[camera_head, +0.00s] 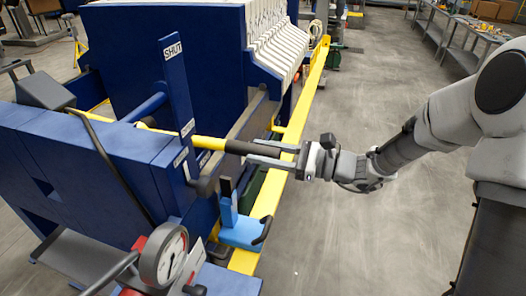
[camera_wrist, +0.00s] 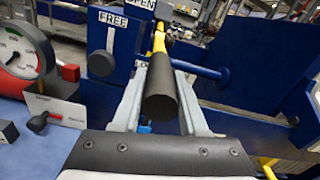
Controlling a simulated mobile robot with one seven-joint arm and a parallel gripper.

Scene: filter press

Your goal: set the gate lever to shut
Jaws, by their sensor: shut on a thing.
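The gate lever (camera_head: 210,142) is a yellow bar with a black grip (camera_wrist: 161,90). It points sideways from the blue press frame, roughly level. A SHUT label (camera_head: 172,50) is at the top of an upright blue plate, well above the lever. In the wrist view a FREE label (camera_wrist: 113,20) and an OPEN label (camera_wrist: 141,3) show near the lever's root. My gripper (camera_head: 264,152) is shut on the black grip, one finger on each side of it. The grip's end faces the wrist camera.
A pressure gauge (camera_head: 164,255) stands at the lower left, also in the wrist view (camera_wrist: 20,55). A light-blue bracket (camera_head: 240,232) sits below the lever. A long yellow rail (camera_head: 270,195) runs beneath my gripper. The grey floor (camera_head: 345,230) to the right is clear.

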